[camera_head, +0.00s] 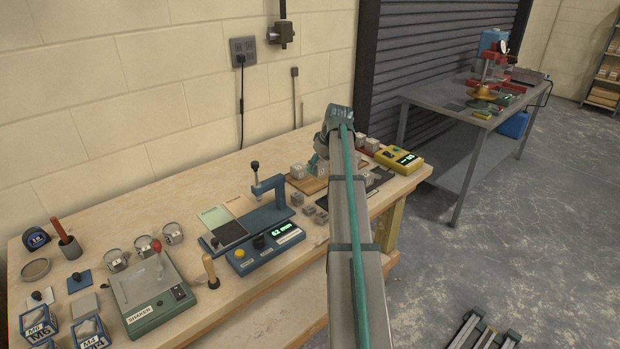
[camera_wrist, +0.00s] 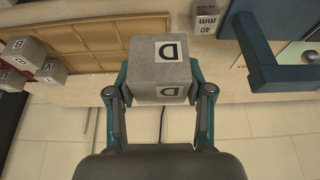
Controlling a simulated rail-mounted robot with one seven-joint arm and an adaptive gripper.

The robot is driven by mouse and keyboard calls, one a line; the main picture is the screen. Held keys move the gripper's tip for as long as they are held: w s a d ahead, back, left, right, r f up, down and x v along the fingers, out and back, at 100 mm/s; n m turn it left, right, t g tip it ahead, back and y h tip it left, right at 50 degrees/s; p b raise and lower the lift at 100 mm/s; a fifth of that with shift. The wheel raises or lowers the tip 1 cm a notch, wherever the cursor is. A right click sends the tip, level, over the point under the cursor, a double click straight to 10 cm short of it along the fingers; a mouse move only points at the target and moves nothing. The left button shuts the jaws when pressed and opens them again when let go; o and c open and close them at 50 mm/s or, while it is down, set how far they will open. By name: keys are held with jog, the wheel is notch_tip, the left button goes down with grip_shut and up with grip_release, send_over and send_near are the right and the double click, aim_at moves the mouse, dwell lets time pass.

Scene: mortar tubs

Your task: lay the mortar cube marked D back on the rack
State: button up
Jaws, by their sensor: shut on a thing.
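The mortar cube marked D (camera_wrist: 160,72) is a grey block with white letter labels on two faces. My gripper (camera_wrist: 160,92) is shut on it, one teal finger at each side. In the head view my gripper (camera_head: 315,165) is at the back of the bench, mostly behind my own arm. A tan wooden rack (camera_wrist: 85,62) with slats shows behind the cube in the wrist view; the gap between them is hard to judge. In the head view a tan board (camera_head: 306,186), likely the rack, lies under the gripper.
Several lettered grey cubes (camera_wrist: 22,52) stand left in the wrist view. A blue stand with an overhanging arm (camera_wrist: 270,70) is close on the right; it also shows in the head view (camera_head: 268,190). A yellow meter (camera_head: 400,160) sits at the bench's right end.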

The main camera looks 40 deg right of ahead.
jog(key=w+d+f+p, duration=0.1)
jog(key=w+d, duration=0.1)
jog(key=w, duration=0.2)
jog(key=p, duration=0.2)
send_over(309, 183)
jog(key=s, duration=0.2)
jog(key=f, duration=0.6)
jog(key=shift+w+d+f, duration=0.1)
jog(key=shift+w+f, duration=0.05)
jog(key=shift+w, duration=0.05)
jog(key=shift+f+p, duration=0.45)
jog(key=shift+f, duration=1.25)
jog(key=shift+f, duration=0.15)
jog(key=o, duration=1.4)
jog(key=shift+c, duration=0.2)
jog(key=b+v, duration=0.2)
jog(key=v, duration=1)
